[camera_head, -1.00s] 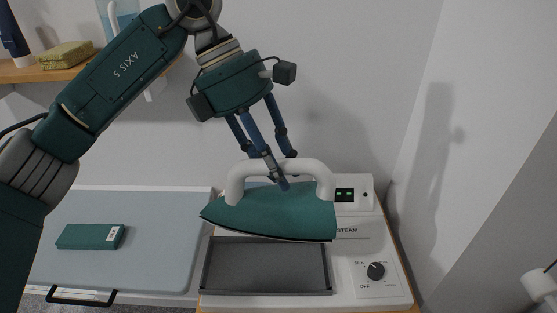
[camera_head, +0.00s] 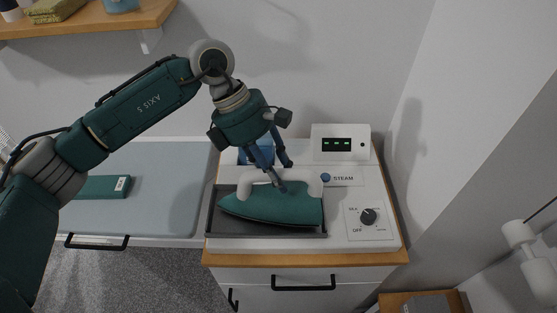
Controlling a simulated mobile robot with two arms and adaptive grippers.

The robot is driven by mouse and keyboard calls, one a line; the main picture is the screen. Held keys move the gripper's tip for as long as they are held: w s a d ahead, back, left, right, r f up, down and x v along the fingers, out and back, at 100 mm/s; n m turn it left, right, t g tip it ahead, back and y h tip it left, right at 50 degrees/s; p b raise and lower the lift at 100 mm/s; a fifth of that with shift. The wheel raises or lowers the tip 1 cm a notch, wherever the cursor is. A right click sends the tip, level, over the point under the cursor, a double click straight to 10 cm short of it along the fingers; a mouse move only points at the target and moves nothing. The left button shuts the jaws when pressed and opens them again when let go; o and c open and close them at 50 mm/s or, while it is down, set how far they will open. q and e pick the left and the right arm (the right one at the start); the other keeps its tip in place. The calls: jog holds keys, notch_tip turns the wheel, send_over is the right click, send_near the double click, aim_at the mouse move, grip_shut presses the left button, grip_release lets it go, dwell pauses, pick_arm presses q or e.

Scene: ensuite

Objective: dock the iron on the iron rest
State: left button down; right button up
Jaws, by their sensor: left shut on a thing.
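The iron (camera_head: 275,206) has a dark green body and a thick white handle. In the head view it sits over the grey iron rest (camera_head: 222,231), a shallow dark tray on the steam station's white top. The iron's outline lies within the tray's rim; I cannot tell whether its sole touches the tray floor. Its pointed end faces left. My left gripper (camera_head: 277,184) is shut on the iron's white handle from above. My right gripper is not in view.
The white steam station (camera_head: 340,172) has a lit display and a dial (camera_head: 368,216) right of the rest. A grey ironing surface (camera_head: 165,190) with a green box (camera_head: 104,187) lies left. A wooden shelf (camera_head: 90,20) is upper left. The wall stands close behind.

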pick_arm(q)
jog(key=shift+f, duration=0.45)
jog(key=c, duration=1.3)
grip_release()
jog(key=shift+f, duration=0.2)
